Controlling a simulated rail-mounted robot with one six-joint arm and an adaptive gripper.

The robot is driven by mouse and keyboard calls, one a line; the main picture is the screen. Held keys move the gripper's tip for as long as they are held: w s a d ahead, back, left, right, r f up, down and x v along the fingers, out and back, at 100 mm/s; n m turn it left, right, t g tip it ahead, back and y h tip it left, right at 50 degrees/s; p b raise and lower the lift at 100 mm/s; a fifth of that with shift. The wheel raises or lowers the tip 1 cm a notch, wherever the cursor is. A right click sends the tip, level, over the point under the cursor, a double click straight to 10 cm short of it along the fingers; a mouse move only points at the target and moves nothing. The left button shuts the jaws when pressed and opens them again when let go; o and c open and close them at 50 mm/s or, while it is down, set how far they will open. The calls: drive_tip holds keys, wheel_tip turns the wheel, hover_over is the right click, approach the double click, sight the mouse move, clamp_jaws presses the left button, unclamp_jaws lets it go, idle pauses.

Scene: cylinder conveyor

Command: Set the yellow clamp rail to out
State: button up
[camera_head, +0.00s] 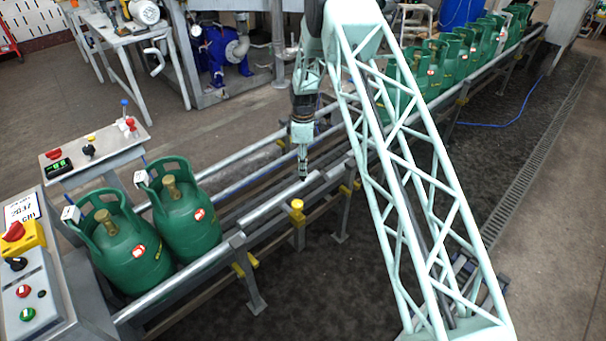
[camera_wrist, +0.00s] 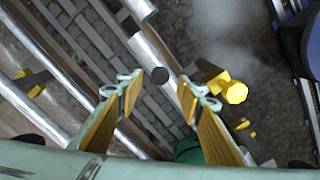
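A short bright metal rail (camera_head: 280,199) runs along the near side of the conveyor, with a yellow knob (camera_head: 297,204) on a post beside it. In the wrist view a shiny metal tube (camera_wrist: 148,50) ends in a dark round face, seen between the finger tips. The yellow knob (camera_wrist: 235,92) also shows there, right of the fingers. My gripper (camera_head: 303,178) points down just above the short rail in the head view. In the wrist view my gripper (camera_wrist: 158,92) is open, with nothing held. I cannot tell whether it touches the rail.
Two green gas cylinders (camera_head: 188,212) stand on the conveyor at left, and a row of several more (camera_head: 450,60) at the back right. More yellow clamps (camera_head: 240,270) sit along the frame. A control box (camera_head: 28,290) stands front left.

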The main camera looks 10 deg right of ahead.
sight(311, 179)
drive_tip(key=shift+f+b, duration=0.35)
drive_tip(key=shift+f, duration=1.85)
drive_tip(key=c, duration=1.1)
drive_tip(key=s, duration=0.1)
drive_tip(key=s+d, duration=0.1)
drive_tip(key=s, duration=0.1)
drive_tip(key=s+d, duration=0.1)
drive_tip(key=shift+s+d+p, duration=0.25)
drive_tip(key=shift+s+p, duration=0.05)
drive_tip(key=shift+s, duration=0.05)
drive_tip(key=shift+f, duration=0.1)
drive_tip(key=o, duration=1.1)
drive_tip(key=shift+d, duration=0.15)
